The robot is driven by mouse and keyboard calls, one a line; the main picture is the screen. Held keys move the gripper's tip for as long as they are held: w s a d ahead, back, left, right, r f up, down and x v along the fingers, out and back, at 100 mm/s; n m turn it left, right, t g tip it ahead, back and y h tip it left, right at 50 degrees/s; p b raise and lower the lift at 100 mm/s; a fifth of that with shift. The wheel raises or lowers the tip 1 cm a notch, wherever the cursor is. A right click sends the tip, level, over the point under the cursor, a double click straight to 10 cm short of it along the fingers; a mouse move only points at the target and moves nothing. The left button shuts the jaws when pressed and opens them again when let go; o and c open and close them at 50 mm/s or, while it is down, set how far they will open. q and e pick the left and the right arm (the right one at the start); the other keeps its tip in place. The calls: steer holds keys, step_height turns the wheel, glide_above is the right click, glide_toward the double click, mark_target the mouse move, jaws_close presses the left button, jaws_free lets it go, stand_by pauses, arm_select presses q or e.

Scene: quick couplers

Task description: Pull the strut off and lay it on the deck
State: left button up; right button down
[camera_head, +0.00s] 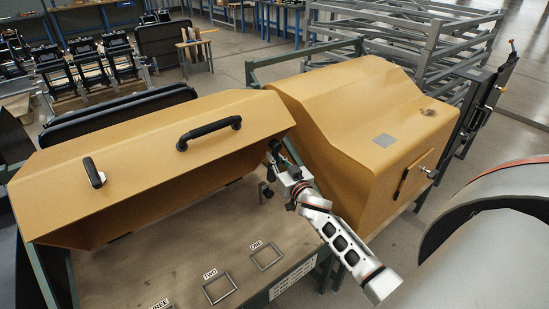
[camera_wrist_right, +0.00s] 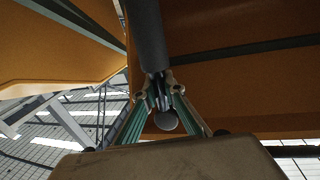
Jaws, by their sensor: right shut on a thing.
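The strut (camera_wrist_right: 147,38) is a dark grey cylinder that comes down from the top of the right wrist view, under the yellow hood. My right gripper (camera_wrist_right: 160,88) is shut on its narrower lower end. A round grey knob (camera_wrist_right: 166,121) shows between the fingers; I cannot tell whether it is part of the strut. In the head view my right gripper (camera_head: 276,172) is at the right end of the raised yellow hood (camera_head: 130,160), and the strut is mostly hidden there. The brown deck (camera_head: 165,250) lies below. My left gripper is not in view.
The deck has marked squares, ONE (camera_head: 267,256) and TWO (camera_head: 219,288), with THREE partly cut off at the bottom edge. They look empty. A yellow housing (camera_head: 350,130) stands close to the right of my right arm. The hood overhangs the deck's back.

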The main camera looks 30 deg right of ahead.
steer(key=shift+s, duration=0.2)
steer(key=shift+s, duration=0.3)
steer(key=shift+s+d+r+p, duration=0.15)
steer(key=shift+s+p, duration=0.65)
steer(key=shift+s, duration=0.35)
steer(key=s+p, duration=0.1)
steer(key=s, duration=0.3)
steer(key=shift+d, duration=0.15)
